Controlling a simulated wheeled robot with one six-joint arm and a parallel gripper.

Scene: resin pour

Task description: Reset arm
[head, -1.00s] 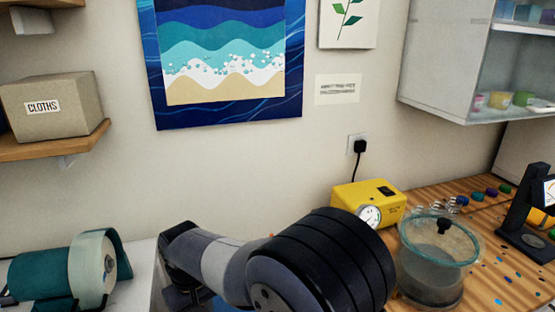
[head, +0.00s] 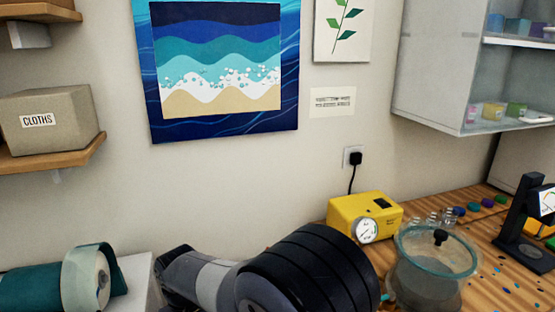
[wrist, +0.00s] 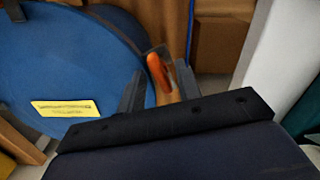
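My arm fills the lower middle of the head view, with its gripper out of sight there. In the wrist view my gripper (wrist: 159,88) shows two dark fingers with a gap between them. An orange piece (wrist: 158,72) shows in that gap; it looks to lie beyond the fingers, though its distance is hard to judge.
A glass-lidded pot (head: 437,265) and a yellow gauged unit (head: 364,216) stand on the wooden worktop right of my arm. A teal roll (head: 30,287) lies at left, below a shelved cloths box (head: 48,122). The wrist view shows a large blue round thing (wrist: 65,60).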

